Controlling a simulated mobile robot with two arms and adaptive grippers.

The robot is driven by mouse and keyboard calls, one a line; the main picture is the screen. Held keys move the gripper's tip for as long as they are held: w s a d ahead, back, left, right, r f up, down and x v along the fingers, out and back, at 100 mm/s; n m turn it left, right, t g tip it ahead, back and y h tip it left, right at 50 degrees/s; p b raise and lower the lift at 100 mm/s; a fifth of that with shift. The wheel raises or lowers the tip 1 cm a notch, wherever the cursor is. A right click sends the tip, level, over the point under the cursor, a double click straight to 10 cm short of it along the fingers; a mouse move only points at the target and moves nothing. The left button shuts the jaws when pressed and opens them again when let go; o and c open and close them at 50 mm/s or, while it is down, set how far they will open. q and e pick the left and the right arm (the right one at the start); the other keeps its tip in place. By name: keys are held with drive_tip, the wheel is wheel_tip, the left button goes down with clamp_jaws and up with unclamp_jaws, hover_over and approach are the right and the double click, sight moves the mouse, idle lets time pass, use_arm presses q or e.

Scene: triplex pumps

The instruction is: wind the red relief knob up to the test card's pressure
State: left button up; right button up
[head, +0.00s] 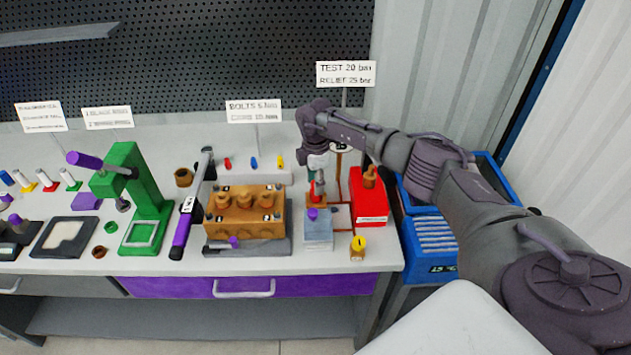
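The test card (346,74) stands at the back right of the bench and reads TEST 20 bar, RELIEF 25 bar. Below it is a small pump test rig with copper-coloured pipe (338,190). A small red part (317,188), which looks like the red relief knob, stands upright on the rig. My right gripper (318,172) points down right over it, with the fingertips at or very near its top. The fingers are too small to tell open from shut, or whether they touch. A gauge face is not readable; my arm covers part of the rig. My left gripper is out of view.
A red box (369,200) with an orange-brown fitting stands right of the rig, and a grey-blue block (318,232) in front. The bronze pump block (245,222) and green press (135,195) are to the left. Blue crates (432,238) stand off the bench's right end.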

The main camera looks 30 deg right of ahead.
drive_tip(key=shift+o, duration=0.4)
wheel_tip(320, 180, up, 12)
idle(0.4)
idle(0.3)
